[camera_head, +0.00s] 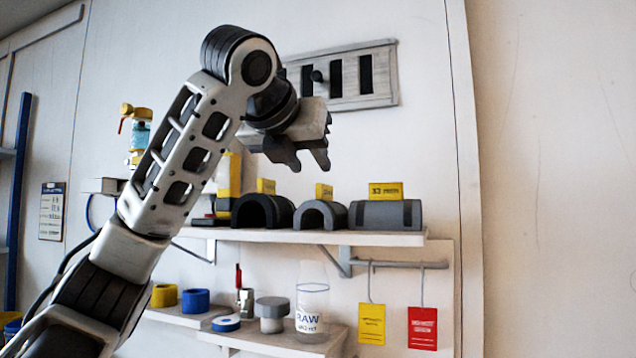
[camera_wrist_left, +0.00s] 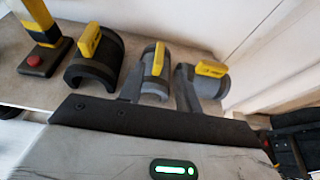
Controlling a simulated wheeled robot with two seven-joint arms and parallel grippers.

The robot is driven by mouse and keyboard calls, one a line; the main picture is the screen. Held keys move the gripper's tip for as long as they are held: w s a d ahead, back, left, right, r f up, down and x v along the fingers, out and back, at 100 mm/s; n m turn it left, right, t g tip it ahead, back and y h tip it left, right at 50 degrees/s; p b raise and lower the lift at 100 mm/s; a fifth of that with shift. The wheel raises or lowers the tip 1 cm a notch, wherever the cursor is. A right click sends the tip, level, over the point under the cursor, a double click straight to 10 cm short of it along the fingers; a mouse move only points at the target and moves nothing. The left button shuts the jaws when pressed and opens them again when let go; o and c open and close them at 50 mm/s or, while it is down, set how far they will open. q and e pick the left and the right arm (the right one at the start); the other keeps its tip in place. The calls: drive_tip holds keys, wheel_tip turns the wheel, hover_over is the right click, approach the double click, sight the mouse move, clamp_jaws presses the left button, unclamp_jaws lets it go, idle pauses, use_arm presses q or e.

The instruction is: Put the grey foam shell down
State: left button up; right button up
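Three arched foam shells stand on the upper shelf (camera_head: 300,237), each with a yellow tag on top. The left one is black (camera_head: 258,211). The middle one is grey (camera_head: 320,214) and also shows in the left wrist view (camera_wrist_left: 155,88). The right one is grey too (camera_head: 385,215), turned side-on. My left gripper (camera_head: 306,163) is above the shelf, over the middle shell in the picture, fingers pointing down. Its fingers are apart with nothing held between them. In the left wrist view the middle shell shows between the fingers (camera_wrist_left: 160,95). My right gripper is not in view.
A yellow device (camera_head: 228,175) stands left of the shells. A lower shelf holds a RAW bottle (camera_head: 312,300), a grey knob-like part (camera_head: 272,312) and coloured rings. A yellow tag (camera_head: 371,323) and a red tag (camera_head: 422,327) hang at the right. A wall vent (camera_head: 347,78) is behind my gripper.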

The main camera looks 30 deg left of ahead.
use_arm(q)
drive_tip(key=v, duration=0.3)
drive_tip(key=shift+s+r, duration=0.15)
drive_tip(key=shift+s, duration=0.15)
idle(0.3)
